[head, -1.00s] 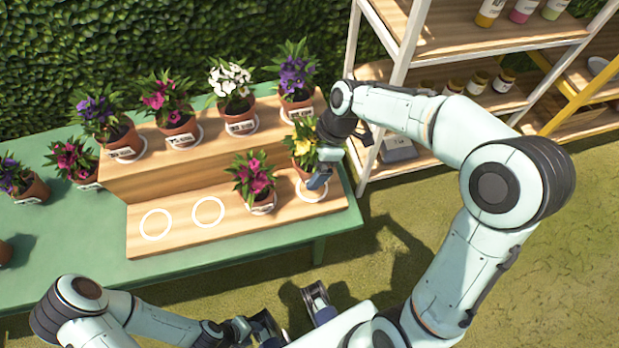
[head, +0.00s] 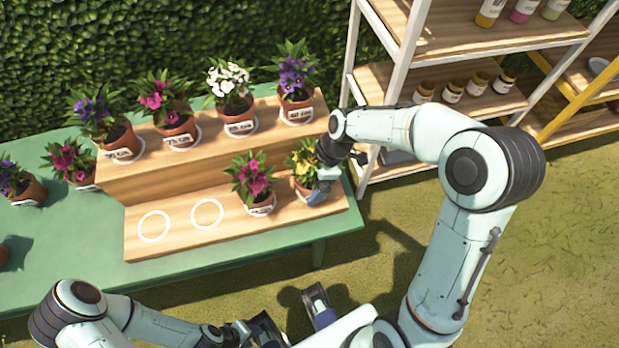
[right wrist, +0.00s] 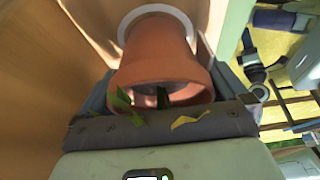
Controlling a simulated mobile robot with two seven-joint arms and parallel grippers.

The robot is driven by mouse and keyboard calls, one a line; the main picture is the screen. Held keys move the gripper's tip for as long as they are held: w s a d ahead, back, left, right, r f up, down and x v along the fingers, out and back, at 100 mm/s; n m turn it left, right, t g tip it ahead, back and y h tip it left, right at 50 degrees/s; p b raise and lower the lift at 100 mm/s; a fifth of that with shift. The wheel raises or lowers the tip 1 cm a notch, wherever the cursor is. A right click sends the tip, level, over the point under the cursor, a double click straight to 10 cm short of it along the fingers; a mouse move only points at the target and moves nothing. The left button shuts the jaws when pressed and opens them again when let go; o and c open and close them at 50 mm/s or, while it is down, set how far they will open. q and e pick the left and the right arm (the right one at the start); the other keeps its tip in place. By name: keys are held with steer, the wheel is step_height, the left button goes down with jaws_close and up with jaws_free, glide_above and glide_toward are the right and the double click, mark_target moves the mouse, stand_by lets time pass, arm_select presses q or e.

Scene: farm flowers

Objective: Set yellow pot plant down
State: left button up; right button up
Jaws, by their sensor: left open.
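The yellow pot plant (head: 307,176) stands upright at the right end of the lower wooden step, over its white ring. In the right wrist view its terracotta pot (right wrist: 165,68) has its base at the white ring (right wrist: 160,12). My right gripper (head: 326,174) is at the pot's right side, with its fingers on both sides of the pot in the right wrist view; it is shut on it. The far finger is partly hidden. My left gripper (head: 292,318) is open and empty at the bottom, away from the table.
A magenta pot plant (head: 254,183) stands close left of the yellow one. Two empty white rings (head: 207,214) lie farther left on the lower step. Several potted flowers line the upper step (head: 210,150). A shelf rack (head: 380,85) stands just right of the table.

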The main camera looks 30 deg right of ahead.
steer(key=shift+r, duration=0.1)
steer(key=p+v, duration=0.1)
steer(key=v, duration=1.1)
steer(key=shift+d, duration=0.1)
